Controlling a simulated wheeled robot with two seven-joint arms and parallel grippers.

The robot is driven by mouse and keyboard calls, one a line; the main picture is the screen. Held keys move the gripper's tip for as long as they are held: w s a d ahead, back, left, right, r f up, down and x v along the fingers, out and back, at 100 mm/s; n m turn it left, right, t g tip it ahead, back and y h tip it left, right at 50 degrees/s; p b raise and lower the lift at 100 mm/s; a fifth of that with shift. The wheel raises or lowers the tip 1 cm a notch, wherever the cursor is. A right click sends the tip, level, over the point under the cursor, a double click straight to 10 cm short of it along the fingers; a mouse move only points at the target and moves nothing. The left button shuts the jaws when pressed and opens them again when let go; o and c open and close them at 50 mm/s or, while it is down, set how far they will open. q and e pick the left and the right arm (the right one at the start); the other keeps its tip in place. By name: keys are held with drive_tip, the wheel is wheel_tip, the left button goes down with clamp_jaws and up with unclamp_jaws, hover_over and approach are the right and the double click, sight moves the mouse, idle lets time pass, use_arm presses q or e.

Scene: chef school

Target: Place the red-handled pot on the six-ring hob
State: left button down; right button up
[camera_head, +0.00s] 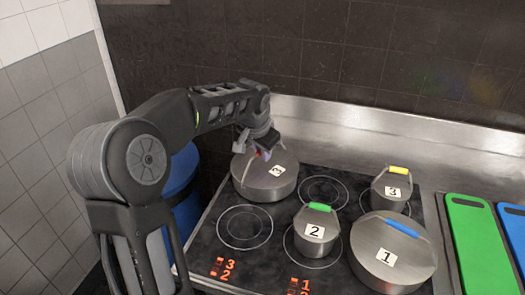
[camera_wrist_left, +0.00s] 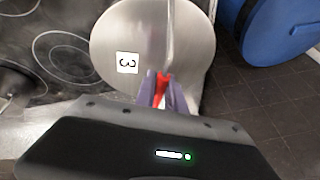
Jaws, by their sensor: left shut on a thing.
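The red-handled pot (camera_head: 268,181) is a wide grey lidded pot labelled 3, at the back left corner of the black six-ring hob (camera_head: 205,262). From the head view it appears to rest over the back left ring, but I cannot tell whether it touches the surface. My left gripper (camera_head: 264,150) is above the pot, shut on its red handle. In the left wrist view the purple fingertips (camera_wrist_left: 160,92) close around the red handle (camera_wrist_left: 162,88), over the round grey lid (camera_wrist_left: 150,40). My right gripper is in neither view.
A green-handled pot labelled 2 (camera_head: 315,236), a blue-handled pot labelled 1 (camera_head: 390,262) and a yellow-handled pot labelled 3 (camera_head: 391,190) stand on the hob. The front left ring (camera_head: 245,227) and back middle ring (camera_head: 323,191) are bare. A blue bin (camera_head: 182,190) stands left; green board (camera_head: 478,245) lies right.

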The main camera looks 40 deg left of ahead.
use_arm(q)
drive_tip(key=shift+r, duration=0.1)
drive_tip(key=c, duration=1.9)
unclamp_jaws()
drive_tip(key=shift+f, duration=0.2)
drive_tip(key=o, duration=0.5)
drive_tip(key=shift+r, duration=0.1)
drive_tip(key=shift+r, duration=0.1)
drive_tip(key=b+v, duration=0.1)
drive_tip(key=v, duration=1.1)
drive_tip(key=shift+d, duration=0.1)
